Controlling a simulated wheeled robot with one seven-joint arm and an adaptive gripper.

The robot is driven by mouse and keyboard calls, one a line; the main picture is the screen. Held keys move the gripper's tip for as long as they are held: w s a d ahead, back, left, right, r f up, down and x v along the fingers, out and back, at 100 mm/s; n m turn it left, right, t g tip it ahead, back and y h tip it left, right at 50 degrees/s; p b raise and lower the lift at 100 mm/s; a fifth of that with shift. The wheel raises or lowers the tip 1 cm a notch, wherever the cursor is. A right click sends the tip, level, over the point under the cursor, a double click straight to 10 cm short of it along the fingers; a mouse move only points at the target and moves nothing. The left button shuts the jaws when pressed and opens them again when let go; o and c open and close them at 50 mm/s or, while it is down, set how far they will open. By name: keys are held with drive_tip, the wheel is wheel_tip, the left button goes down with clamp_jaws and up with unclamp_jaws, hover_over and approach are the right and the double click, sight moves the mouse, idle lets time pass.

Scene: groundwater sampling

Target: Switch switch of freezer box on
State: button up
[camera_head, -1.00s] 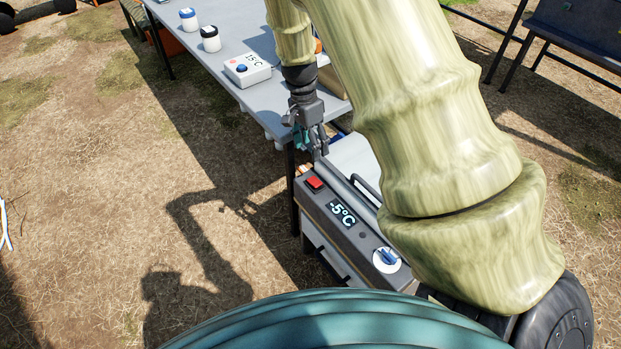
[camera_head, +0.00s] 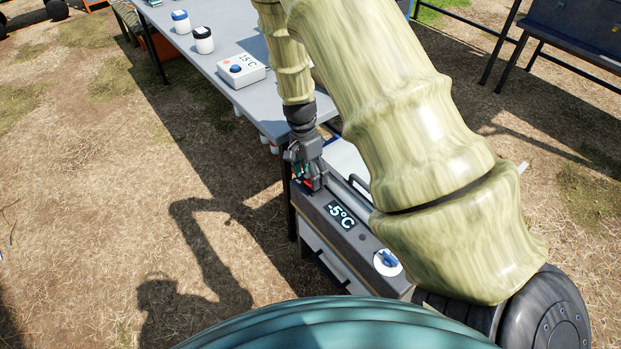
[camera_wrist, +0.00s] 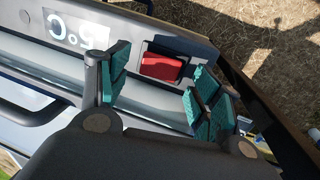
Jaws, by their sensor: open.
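The freezer box (camera_head: 352,236) stands below my arm, with a dark top panel that shows a "-5°C" display (camera_head: 341,214). The red switch (camera_wrist: 162,67) sits in the panel beside the display in the wrist view. In the head view my gripper mostly covers the switch. My gripper (camera_head: 312,184) is over the switch end of the panel. In the wrist view its teal-padded fingers (camera_wrist: 157,95) are spread apart, with the switch showing between and beyond them. Nothing is held. I cannot tell whether a finger touches the switch.
A blue-and-white knob (camera_head: 387,262) is at the panel's near end. A grey table (camera_head: 225,85) behind carries a white 15°C device (camera_head: 241,70) and jars (camera_head: 203,40). A dark handle (camera_wrist: 30,108) lies along the box. Open dry ground is to the left.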

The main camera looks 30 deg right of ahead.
drive_tip(key=shift+s+f, duration=0.15)
drive_tip(key=shift+f, duration=0.65)
drive_tip(key=c, duration=1)
drive_tip(key=shift+s+t, duration=0.35)
drive_tip(key=shift+t, duration=0.95)
